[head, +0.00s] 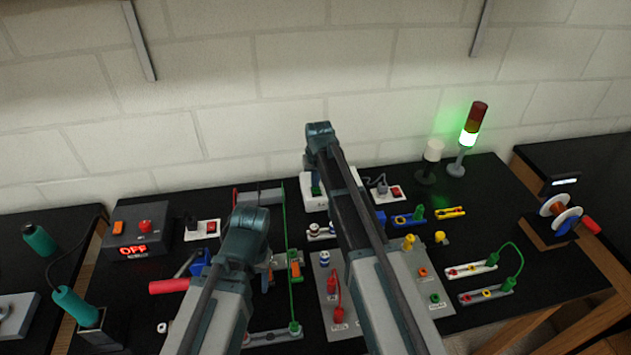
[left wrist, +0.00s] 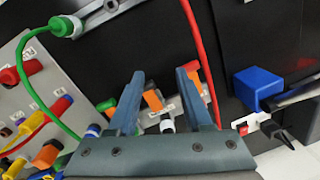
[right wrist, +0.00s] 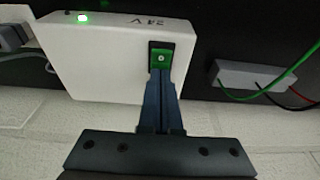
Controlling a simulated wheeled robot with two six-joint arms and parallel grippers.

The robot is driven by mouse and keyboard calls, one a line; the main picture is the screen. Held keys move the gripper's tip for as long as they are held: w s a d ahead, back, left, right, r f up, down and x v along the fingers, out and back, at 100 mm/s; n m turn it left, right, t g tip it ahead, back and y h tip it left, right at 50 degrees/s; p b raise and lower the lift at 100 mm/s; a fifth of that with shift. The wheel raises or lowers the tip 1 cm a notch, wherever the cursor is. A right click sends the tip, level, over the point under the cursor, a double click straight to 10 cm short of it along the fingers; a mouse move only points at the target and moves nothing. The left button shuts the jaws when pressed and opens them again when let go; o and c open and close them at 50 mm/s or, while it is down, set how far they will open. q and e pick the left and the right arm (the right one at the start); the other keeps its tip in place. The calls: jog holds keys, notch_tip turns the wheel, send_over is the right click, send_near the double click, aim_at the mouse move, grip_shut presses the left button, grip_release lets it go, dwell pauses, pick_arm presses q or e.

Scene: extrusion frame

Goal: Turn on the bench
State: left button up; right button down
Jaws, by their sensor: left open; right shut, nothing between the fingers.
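The white 24 V supply box (right wrist: 115,55) has a green rocker switch (right wrist: 163,57) and a lit green lamp (right wrist: 82,18). In the head view this box (head: 313,204) stands at the back of the bench, partly hidden by my right arm. My right gripper (right wrist: 161,78) is shut and empty, its tips at the lower edge of the switch; contact is unclear. A dark control box (head: 137,232) at the bench's left shows red OFF, with an orange and a red button. My left gripper (left wrist: 160,80) is open over the bench, near orange and white connectors (left wrist: 153,100).
A signal tower (head: 468,138) glows green at the back right. Two white outlets with red switches (head: 202,229) (head: 390,193) lie on the bench. Wired panels (head: 425,270) and a cable spool (head: 555,220) occupy the middle and right. A wall is close behind.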

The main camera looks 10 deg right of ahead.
jog(key=shift+s, duration=0.2)
jog(key=shift+s+r, duration=0.1)
jog(key=shift+s, duration=0.55)
pick_arm(q)
jog(key=shift+r, duration=0.25)
pick_arm(e)
jog(key=shift+r, duration=0.15)
pick_arm(q)
notch_tip(320, 180, up, 13)
jog(key=p, duration=1.3)
jog(key=shift+p, duration=0.35)
pick_arm(e)
jog(key=v, duration=1.3)
jog(key=shift+s+r, duration=0.2)
jog(key=shift+s, duration=0.25)
